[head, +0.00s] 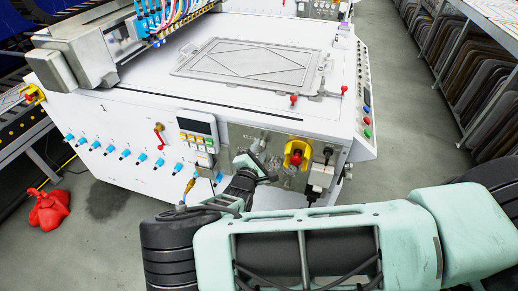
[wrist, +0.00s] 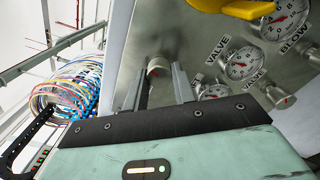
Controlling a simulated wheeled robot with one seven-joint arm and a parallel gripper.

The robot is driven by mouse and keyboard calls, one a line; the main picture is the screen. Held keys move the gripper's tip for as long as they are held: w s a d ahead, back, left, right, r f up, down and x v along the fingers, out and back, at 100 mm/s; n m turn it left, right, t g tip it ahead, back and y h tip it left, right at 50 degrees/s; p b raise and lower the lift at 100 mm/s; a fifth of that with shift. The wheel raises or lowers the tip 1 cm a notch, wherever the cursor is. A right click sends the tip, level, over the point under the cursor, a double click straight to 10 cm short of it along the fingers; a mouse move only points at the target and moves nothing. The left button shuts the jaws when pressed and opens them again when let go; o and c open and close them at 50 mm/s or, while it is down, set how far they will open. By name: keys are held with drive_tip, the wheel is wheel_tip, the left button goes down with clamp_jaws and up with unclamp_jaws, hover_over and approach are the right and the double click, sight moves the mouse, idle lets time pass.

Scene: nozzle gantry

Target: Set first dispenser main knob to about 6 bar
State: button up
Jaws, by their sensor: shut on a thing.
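A silver knob with a red mark (wrist: 158,66) sits on the metal panel in the wrist view. My gripper (wrist: 160,72) has one finger on each side of this knob and is shut on it. No label shows by this knob, and its exact setting is too small to read.
A yellow handle (wrist: 248,9) juts from the panel above the gauges; it shows with red in the head view (head: 296,153). A second knob (wrist: 282,98) sits at right. A keypad display (head: 197,128) and blue fittings (head: 124,153) lie to the left. Coiled hoses (wrist: 72,85) hang beyond the panel edge.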

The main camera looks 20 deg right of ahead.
idle(0.4)
drive_tip(key=o, duration=1)
drive_tip(key=shift+s, duration=0.1)
drive_tip(key=b+v, duration=0.3)
drive_tip(key=v, duration=1.4)
drive_tip(key=shift+s+a, duration=0.1)
